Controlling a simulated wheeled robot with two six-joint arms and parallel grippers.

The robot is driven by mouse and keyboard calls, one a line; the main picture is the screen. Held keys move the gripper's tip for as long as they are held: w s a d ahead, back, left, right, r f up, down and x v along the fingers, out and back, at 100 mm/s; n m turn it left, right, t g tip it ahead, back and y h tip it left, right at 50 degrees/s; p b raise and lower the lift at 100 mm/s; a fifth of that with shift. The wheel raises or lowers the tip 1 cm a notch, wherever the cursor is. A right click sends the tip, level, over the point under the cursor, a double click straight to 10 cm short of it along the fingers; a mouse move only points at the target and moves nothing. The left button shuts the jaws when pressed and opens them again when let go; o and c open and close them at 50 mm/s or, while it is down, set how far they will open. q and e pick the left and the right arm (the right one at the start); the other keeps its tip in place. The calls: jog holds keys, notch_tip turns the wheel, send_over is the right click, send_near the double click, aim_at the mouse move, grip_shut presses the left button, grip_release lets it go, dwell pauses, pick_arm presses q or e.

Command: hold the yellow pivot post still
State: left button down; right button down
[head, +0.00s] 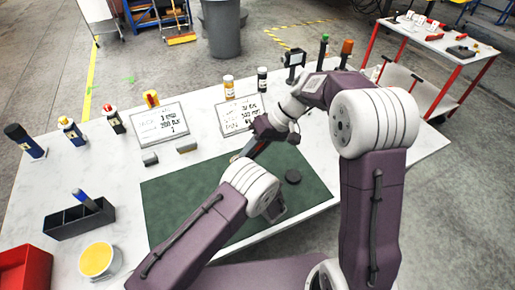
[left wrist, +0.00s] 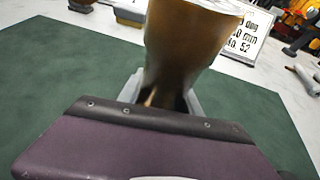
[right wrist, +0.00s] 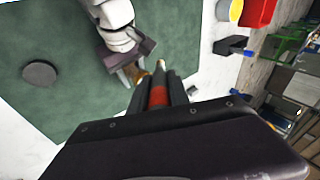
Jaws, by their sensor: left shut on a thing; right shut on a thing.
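In the left wrist view a brownish-yellow post (left wrist: 190,45) with a pale top stands between the fingers of my left gripper (left wrist: 165,98), which is shut on it. Its lower part is hidden by the gripper. In the right wrist view only a small golden bit of the post (right wrist: 139,78) shows at my left fingertips. My right gripper (right wrist: 160,90) is shut on a slim thing with a red band (right wrist: 158,96) and a grey tip, close beside the left fingertips. Whether the two things touch cannot be told. In the head view my arms hide most of this.
Two printed signs (head: 160,122), two grey blocks (head: 187,146) and several bottles stand behind. A black holder (head: 80,219), yellow-filled bowl (head: 97,262) and red bin (head: 25,268) are at left.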

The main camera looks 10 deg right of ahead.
jog(key=shift+s+a+f, duration=0.15)
jog(key=shift+a+f, duration=0.05)
jog(key=shift+a, duration=0.4)
jog(key=shift+s+a+f, duration=0.15)
jog(key=shift+a, duration=0.45)
jog(key=shift+w+a+f, duration=0.1)
jog(key=shift+w+a, duration=0.05)
jog(key=shift+w, duration=0.35)
jog(key=shift+w+d, duration=0.65)
jog(key=shift+d, duration=2.25)
jog(key=shift+s+a+f, duration=0.15)
jog(key=shift+s+a, duration=0.1)
jog(key=shift+a, duration=0.75)
jog(key=shift+s+a+f, duration=0.15)
jog(key=shift+s+a, duration=0.1)
jog(key=shift+a, duration=0.7)
jog(key=shift+s+a+f, duration=0.15)
jog(key=shift+s+a, duration=0.1)
jog(key=shift+a, duration=0.75)
notch_tip(320, 180, up, 10)
jog(key=shift+d+r, duration=0.1)
jog(key=shift+r, duration=0.1)
